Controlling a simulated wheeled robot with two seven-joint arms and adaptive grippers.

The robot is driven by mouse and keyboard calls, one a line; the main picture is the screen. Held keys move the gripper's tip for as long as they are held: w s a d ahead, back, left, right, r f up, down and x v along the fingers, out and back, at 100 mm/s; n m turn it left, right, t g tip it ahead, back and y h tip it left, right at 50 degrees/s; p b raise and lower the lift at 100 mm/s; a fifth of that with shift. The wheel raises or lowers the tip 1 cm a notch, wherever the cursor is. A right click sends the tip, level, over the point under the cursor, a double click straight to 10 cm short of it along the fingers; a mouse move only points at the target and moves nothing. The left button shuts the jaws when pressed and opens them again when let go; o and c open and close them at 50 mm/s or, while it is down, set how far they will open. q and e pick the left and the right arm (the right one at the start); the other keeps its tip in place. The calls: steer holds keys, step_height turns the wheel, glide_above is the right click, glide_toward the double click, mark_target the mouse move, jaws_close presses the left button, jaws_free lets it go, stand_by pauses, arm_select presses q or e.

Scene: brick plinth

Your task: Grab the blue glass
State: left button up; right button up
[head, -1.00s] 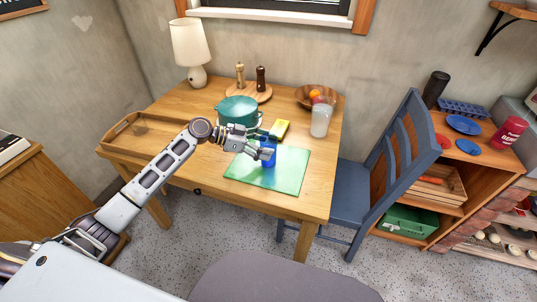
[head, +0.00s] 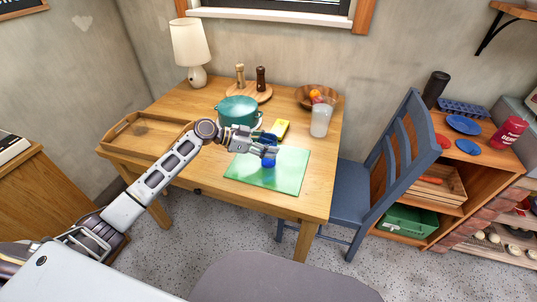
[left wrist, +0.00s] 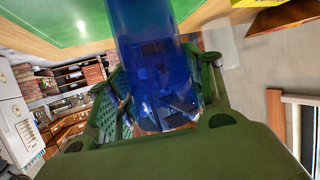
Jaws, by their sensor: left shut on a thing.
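In the left wrist view the translucent blue glass (left wrist: 152,75) stands between the two fingers (left wrist: 160,95) of my left gripper. The green mat shows beyond it (left wrist: 60,22). I cannot tell whether the glass touches the mat. My right gripper is in neither view.
A teal pot (head: 236,112) stands close behind my left gripper. A yellow box (head: 281,128) and a frosted white glass (head: 320,121) are behind the mat. A wooden tray (head: 140,136) lies at left. A blue chair (head: 365,190) stands at right. The mat's front right is clear.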

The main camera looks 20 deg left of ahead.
arm_select(q)
steer(key=c, duration=0.3)
steer(key=shift+c, duration=0.2)
steer(key=shift+r, duration=0.1)
steer(key=shift+r, duration=0.45)
step_height(320, 180, up, 9)
steer(key=shift+p, duration=0.4)
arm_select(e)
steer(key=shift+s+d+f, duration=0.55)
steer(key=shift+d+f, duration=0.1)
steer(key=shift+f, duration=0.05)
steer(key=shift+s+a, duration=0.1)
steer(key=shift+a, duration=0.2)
